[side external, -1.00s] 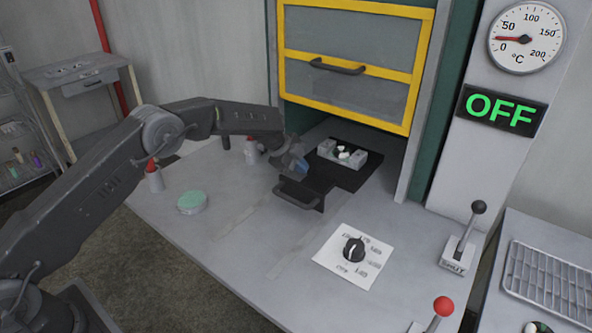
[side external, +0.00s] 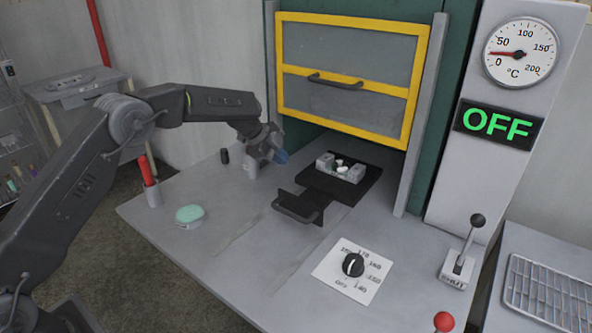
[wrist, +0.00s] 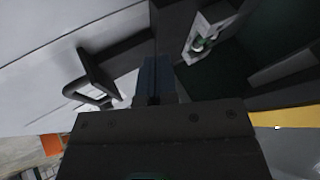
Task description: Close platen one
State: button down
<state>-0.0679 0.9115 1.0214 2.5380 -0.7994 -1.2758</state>
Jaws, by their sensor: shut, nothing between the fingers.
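The press has a yellow-framed guard (side external: 350,65) raised above its opening. Below it, a black sliding plate (side external: 335,185) with a dark handle (side external: 297,208) sticks out over the table. A small grey mould (side external: 340,167) with white pieces sits on the plate, and the mould also shows in the wrist view (wrist: 203,38). I cannot tell which part is platen one. A black-knobbed lever (side external: 470,235) stands upright on a base marked SHUT. My gripper (side external: 281,157) is shut and empty, left of the plate and apart from the handle. It also shows in the wrist view (wrist: 153,80).
A temperature gauge (side external: 522,52) reads low above a green OFF sign (side external: 498,122). A dial (side external: 352,265) and a red-knobbed lever (side external: 443,320) are near the front. A green-topped tin (side external: 189,216) and red-topped holder (side external: 151,185) are at left.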

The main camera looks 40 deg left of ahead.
jog(key=s+a+r, duration=0.3)
jog(key=a+r, duration=0.1)
jog(key=a, duration=0.1)
jog(key=s+d+f, duration=0.1)
jog(key=s+d, duration=0.4)
jog(key=s, duration=0.5)
jog(key=s+d+f, duration=0.2)
jog(key=s+d, duration=0.4)
jog(key=s, duration=0.4)
jog(key=x, duration=0.9)
jog(key=shift+w+d, duration=0.15)
jog(key=shift+w, duration=0.15)
jog(key=w, duration=0.3)
jog(key=shift+w+r+t, duration=0.1)
jog(key=shift+r+t, duration=0.05)
jog(key=shift+t, duration=0.15)
jog(key=shift+w+r, duration=0.1)
jog(key=shift+w, duration=0.35)
